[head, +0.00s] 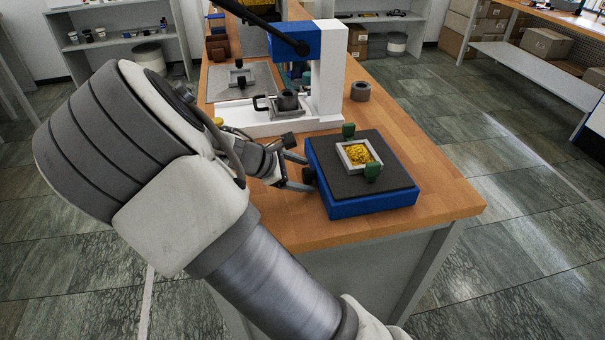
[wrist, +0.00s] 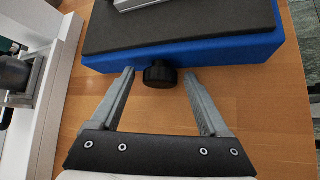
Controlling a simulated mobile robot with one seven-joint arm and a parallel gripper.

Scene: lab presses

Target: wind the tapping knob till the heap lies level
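The tapping knob (wrist: 160,74) is a small black knob on the side of a blue box (wrist: 215,55) with a dark grey top. In the wrist view my gripper (wrist: 158,78) is open, with one finger on each side of the knob and a visible gap to both. In the head view my gripper (head: 307,172) is at the left side of the blue box (head: 372,207), by the knob (head: 309,174). The heap (head: 357,154) is yellow and grainy, in a pale square frame (head: 345,163) on the box top. Its surface looks uneven.
A grey ring (head: 360,91) stands on the wooden bench (head: 440,200), whose front right is clear.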

